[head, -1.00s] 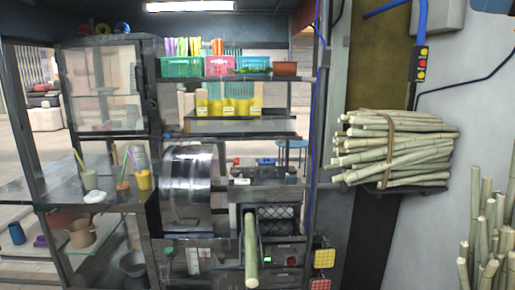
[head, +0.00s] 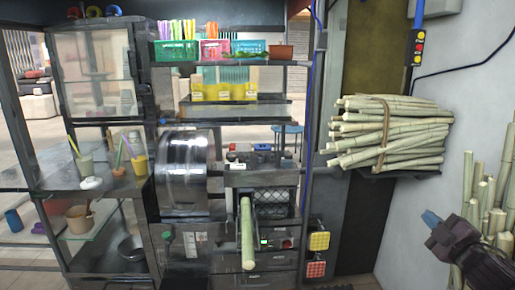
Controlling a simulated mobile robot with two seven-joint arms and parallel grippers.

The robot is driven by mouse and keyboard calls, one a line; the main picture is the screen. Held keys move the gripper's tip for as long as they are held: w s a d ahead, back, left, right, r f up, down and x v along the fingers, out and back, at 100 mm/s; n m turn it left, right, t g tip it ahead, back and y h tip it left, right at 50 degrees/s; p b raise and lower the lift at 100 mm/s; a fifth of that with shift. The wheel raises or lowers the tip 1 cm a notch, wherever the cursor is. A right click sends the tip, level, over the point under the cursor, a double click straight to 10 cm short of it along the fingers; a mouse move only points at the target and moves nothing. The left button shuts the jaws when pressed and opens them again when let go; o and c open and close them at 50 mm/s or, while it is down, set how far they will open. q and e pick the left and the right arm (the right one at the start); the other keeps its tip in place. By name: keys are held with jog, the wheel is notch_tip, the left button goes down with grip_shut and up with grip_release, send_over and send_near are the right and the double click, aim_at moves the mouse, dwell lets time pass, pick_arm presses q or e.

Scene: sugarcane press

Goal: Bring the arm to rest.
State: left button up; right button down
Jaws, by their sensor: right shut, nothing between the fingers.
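My right gripper (head: 432,219) has its arm coming in from the lower right corner, and its fingers are shut and empty. It points up and left, in front of the upright canes at the right wall, touching nothing that I can see. My left gripper is out of view.
A strapped bundle of cane (head: 390,130) rests on a wall shelf at right. More canes (head: 486,195) stand upright at the far right. A glass-shelved stand with cups (head: 85,165) is at left. Floor space shows between the press and my right gripper.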

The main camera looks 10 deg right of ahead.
jog(key=s+a+f+m+g, duration=0.25)
jog(key=s+a+f, duration=0.2)
jog(key=f, duration=0.65)
jog(key=s+a+f+m+g, duration=0.2)
jog(key=s+a+f+m, duration=0.3)
jog(key=f, duration=0.6)
jog(key=s+a+f+m+g, duration=0.3)
jog(key=s+a+f, duration=0.7)
jog(key=a, duration=0.3)
jog(key=shift+s+a+f+y, duration=0.25)
jog(key=shift+s+y, duration=0.15)
jog(key=shift+s, duration=0.25)
jog(key=shift+m, duration=0.25)
